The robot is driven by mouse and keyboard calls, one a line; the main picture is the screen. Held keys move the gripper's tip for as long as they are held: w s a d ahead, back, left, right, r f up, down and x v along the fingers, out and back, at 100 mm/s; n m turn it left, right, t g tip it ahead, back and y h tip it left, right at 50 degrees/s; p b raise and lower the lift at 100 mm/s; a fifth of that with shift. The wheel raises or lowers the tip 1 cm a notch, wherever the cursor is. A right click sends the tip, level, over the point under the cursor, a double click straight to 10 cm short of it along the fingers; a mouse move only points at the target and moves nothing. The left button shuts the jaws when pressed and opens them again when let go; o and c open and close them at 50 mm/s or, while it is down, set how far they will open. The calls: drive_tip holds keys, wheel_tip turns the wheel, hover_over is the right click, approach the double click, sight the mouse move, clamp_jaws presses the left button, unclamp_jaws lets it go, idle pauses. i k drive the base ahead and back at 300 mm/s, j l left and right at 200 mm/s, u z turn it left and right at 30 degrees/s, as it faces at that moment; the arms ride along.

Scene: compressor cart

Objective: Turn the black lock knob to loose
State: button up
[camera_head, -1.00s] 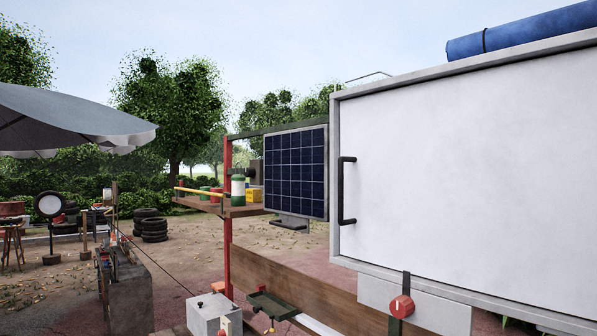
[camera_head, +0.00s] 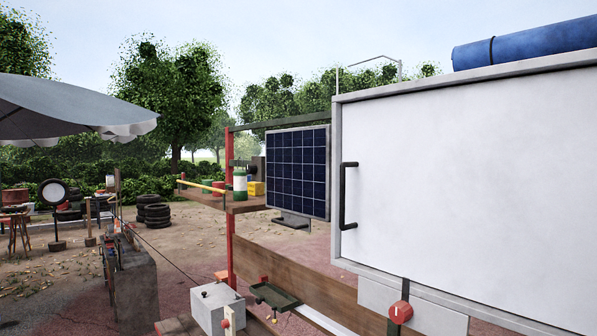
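No black lock knob can be made out for certain. A small dark round piece (camera_head: 252,170) shows just left of the solar panel (camera_head: 297,172), above the wooden shelf (camera_head: 243,205); it is too small to tell whether it is the knob or how it is set. A red round knob (camera_head: 400,312) with a pale mark sits on a plate below the large white door (camera_head: 470,180). My gripper is not in view.
The white door with its black handle (camera_head: 348,195) fills the right side. The shelf holds a green-and-white can (camera_head: 240,185) and a yellow box (camera_head: 256,188). A grey box (camera_head: 217,307) and dark green tray (camera_head: 275,297) are below. Open ground lies left of centre.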

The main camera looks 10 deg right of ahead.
sight(252, 169)
drive_tip(key=i+j+u, duration=0.25)
drive_tip(key=i+j, duration=0.75)
drive_tip(key=j, duration=0.15)
